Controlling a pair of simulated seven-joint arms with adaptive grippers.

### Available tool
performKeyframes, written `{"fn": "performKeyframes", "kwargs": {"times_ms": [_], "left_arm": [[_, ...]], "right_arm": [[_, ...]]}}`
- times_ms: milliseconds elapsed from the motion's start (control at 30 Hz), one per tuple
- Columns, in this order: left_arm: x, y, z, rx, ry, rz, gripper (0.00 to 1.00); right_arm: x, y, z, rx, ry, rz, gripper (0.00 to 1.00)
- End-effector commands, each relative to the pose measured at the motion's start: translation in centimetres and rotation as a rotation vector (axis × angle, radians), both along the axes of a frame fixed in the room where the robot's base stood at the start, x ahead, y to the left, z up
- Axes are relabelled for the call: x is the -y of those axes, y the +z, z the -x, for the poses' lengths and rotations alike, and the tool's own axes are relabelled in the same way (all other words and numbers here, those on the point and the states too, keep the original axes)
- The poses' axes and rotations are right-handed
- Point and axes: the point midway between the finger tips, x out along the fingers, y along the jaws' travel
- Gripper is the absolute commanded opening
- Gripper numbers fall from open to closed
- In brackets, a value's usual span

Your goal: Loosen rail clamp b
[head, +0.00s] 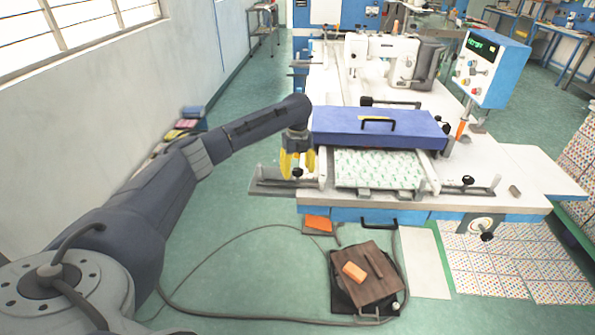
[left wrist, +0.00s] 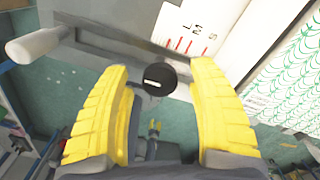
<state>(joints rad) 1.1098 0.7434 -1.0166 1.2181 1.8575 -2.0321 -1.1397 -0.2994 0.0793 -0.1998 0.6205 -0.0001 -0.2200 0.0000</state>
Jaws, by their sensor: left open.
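My left gripper (head: 297,165) is at the table's left front corner, over a rail clamp with a round black knob (head: 297,173). The left wrist view shows the same knob (left wrist: 159,79) between the yellow fingers of my left gripper (left wrist: 165,110). The fingers are spread, with a gap on both sides of the knob. A second rail clamp with a black knob (head: 468,181) is at the right front of the table. No label shows which clamp is b. My right gripper is out of view.
A blue lid with a black handle (head: 375,125) and green-patterned fabric (head: 380,168) lie right of the gripper. An L/M/S scale (left wrist: 195,35) and a pale cylindrical handle (left wrist: 35,45) flank the knob. A sewing machine (head: 385,55) and control box (head: 485,68) stand behind.

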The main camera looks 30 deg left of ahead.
Motion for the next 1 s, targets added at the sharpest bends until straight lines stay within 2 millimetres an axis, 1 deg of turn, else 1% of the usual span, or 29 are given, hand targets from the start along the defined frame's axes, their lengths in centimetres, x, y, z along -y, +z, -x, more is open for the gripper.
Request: {"fn": "performKeyframes", "kwargs": {"times_ms": [133, 433, 900, 933, 1000], "left_arm": [[0.00, -0.39, 0.01, -0.001, 0.001, 0.001, 0.59], [-0.01, -0.44, 0.01, 0.000, 0.001, 0.000, 0.59], [-0.03, -0.42, 0.03, 0.000, 0.001, 0.000, 0.04], [-0.04, -0.42, 0.02, 0.000, 0.001, 0.000, 0.01], [-0.04, -0.42, 0.02, -0.001, 0.002, -0.001, 0.01]], "right_arm": [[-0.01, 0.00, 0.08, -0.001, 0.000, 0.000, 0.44], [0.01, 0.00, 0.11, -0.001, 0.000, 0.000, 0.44], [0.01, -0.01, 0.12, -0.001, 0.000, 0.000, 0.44], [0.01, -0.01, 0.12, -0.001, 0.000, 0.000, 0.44], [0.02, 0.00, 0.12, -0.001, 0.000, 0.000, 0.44]]}}
